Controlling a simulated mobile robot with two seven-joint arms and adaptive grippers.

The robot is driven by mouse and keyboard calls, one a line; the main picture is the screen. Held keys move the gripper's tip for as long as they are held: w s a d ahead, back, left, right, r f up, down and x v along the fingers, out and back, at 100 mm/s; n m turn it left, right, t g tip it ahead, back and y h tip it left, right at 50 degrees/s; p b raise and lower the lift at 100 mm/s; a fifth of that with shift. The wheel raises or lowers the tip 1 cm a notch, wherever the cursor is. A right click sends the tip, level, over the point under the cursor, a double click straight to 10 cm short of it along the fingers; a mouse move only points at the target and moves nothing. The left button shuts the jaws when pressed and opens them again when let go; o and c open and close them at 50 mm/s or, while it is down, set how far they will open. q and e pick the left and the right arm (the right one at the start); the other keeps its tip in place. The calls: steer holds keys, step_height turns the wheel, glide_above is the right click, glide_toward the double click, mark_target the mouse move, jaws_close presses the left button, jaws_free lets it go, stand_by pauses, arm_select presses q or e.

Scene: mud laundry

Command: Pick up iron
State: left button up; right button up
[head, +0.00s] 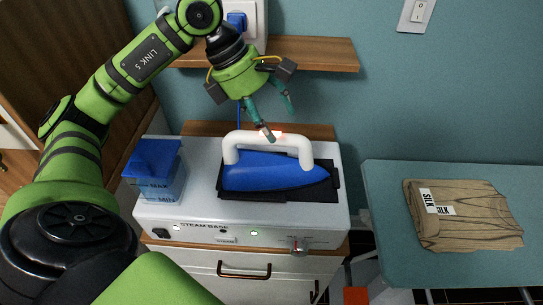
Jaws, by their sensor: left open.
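The iron (272,177) has a blue body and a white handle. It sits on a dark rest pad on top of the white steam base (205,218). My left gripper (279,121) is open, with teal fingers pointing down just above the iron's handle. One fingertip is at or very near the handle top; I cannot tell whether it touches. A small red glow shows on the handle below the fingers. My right gripper is not in view.
A blue water tank (154,172) stands at the left of the steam base. An ironing board (382,213) at the right carries folded brown cloth (467,220) with a SILK label. A wooden shelf (315,53) runs along the wall behind my gripper.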

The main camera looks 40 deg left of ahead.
arm_select(q)
steer(key=shift+a+r+y, duration=0.1)
steer(key=shift+a+y, duration=0.2)
steer(key=shift+a, duration=0.65)
steer(key=shift+a+f, duration=0.2)
steer(key=p, duration=0.3)
glide_above(279, 158)
steer(key=s+a, duration=0.1)
steer(key=s, duration=0.1)
steer(key=f, duration=0.5)
steer(key=shift+w+a, duration=0.15)
steer(key=shift+a, duration=0.05)
steer(key=shift+w+d+f, duration=0.15)
steer(key=shift+f, duration=0.35)
steer(key=shift+f+b, duration=0.25)
steer(key=shift+b, duration=0.25)
